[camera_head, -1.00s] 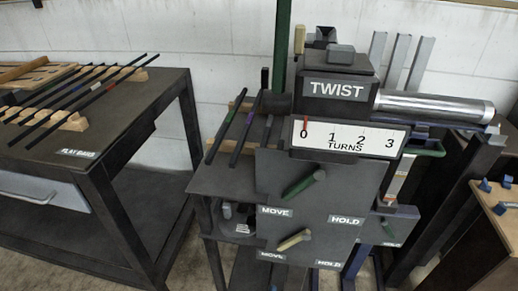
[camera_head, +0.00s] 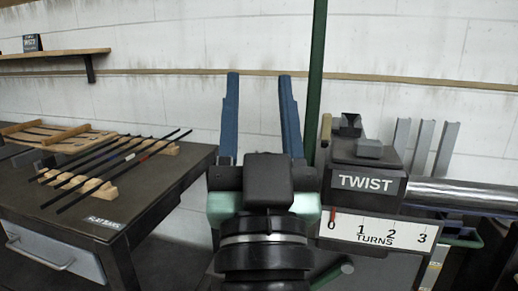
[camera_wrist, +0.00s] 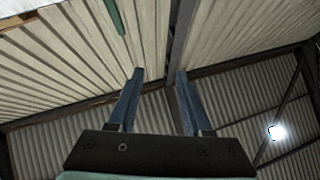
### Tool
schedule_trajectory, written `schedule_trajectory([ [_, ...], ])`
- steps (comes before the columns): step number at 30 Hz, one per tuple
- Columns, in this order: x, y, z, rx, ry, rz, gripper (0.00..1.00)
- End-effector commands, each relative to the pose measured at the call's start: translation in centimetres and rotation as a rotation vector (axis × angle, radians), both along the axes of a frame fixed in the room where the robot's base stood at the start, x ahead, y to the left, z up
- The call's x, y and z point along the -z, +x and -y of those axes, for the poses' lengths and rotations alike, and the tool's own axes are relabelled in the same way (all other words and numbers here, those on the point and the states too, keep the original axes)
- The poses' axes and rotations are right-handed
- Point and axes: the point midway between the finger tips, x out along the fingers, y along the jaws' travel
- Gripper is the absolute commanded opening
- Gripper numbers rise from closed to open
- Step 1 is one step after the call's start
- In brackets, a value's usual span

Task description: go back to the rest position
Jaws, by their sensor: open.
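My gripper (camera_head: 259,82) is raised in the middle of the head view, with its two blue fingers pointing up and spread apart. Nothing is between them. In the wrist view my gripper (camera_wrist: 160,75) is also open and empty, against the corrugated wall and roof. My wrist and the gripper's dark body hide part of the machine behind them.
The TWIST machine (camera_head: 367,183) stands right of my gripper, with its TURNS scale (camera_head: 375,234) pointer at 0. A green post (camera_head: 317,90) rises close to the right finger. A dark table (camera_head: 150,190) with several thin rods stands at left. A wall shelf (camera_head: 60,54) is upper left.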

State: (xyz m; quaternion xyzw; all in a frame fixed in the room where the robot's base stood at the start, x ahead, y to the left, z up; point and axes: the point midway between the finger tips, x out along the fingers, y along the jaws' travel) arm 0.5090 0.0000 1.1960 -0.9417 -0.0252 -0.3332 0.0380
Motion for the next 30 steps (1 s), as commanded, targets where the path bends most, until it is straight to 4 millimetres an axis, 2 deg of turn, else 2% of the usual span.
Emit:
schedule_trajectory([
  [1,-2.9,-2.1,-0.2,0.019,-0.019,0.052,0.50],
  [5,-8.2,-7.3,-0.1,0.076,-0.049,0.147,0.50],
  [6,-9.8,-7.6,0.0,0.083,-0.052,0.146,0.50],
  [14,-16.8,-7.0,0.0,0.078,-0.051,0.133,0.50],
  [24,-27.5,-7.0,-0.1,0.076,-0.052,0.132,0.50],
  [30,-32.1,-6.9,-0.1,0.075,-0.051,0.131,0.50],
])
